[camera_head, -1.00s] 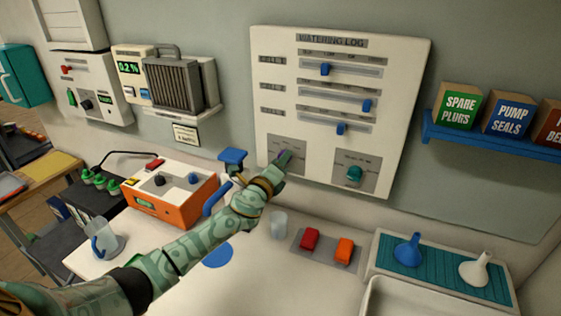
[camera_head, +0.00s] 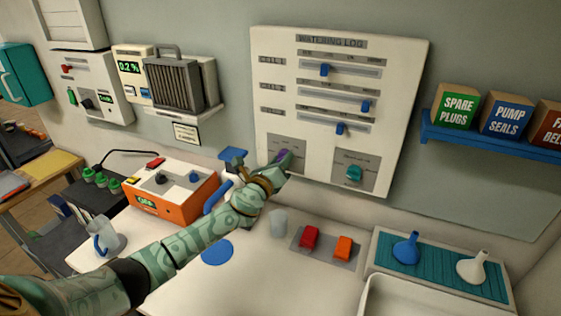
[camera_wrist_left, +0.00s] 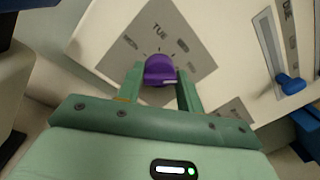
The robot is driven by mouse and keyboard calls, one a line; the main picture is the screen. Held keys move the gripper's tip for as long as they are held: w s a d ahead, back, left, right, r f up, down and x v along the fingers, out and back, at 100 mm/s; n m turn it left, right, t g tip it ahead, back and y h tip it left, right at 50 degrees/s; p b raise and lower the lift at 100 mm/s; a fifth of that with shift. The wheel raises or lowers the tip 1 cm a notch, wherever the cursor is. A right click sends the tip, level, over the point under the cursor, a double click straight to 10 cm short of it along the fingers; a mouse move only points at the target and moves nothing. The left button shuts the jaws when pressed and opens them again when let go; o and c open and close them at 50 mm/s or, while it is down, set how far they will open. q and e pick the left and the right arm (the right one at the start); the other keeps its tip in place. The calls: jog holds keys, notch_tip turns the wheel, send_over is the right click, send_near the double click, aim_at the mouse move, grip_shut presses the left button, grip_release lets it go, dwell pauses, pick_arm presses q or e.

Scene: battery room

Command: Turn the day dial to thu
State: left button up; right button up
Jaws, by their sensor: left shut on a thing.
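The day dial is a purple knob (camera_wrist_left: 160,70) on a grey plate at the lower left of the white watering log board (camera_head: 410,75). In the left wrist view the word TUE shows above the knob; the other labels are too blurred to read surely. My left gripper (camera_wrist_left: 161,78) is shut on the purple knob, one green finger on each side. In the head view the gripper (camera_head: 281,166) reaches the plate and hides part of the knob (camera_head: 283,155). My right gripper is not in view.
A teal knob (camera_head: 354,173) sits on the board's lower right plate. Above are several blue sliders, one of them (camera_head: 326,69) near the top. Below, an orange device (camera_head: 180,206), a clear cup (camera_head: 278,222) and red (camera_head: 310,236) and orange (camera_head: 343,247) blocks stand on the counter.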

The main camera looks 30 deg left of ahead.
pick_arm(q)
jog(key=shift+s+f, duration=0.1)
jog(key=shift+f, duration=0.25)
jog(key=o, duration=1)
jog(key=shift+c, duration=0.2)
jog(key=shift+r, duration=0.1)
jog(key=s+p, duration=0.1)
jog(key=s, duration=1.5)
jog(key=shift+f, duration=0.35)
jog(key=shift+s+f, duration=0.1)
jog(key=shift+s, duration=0.05)
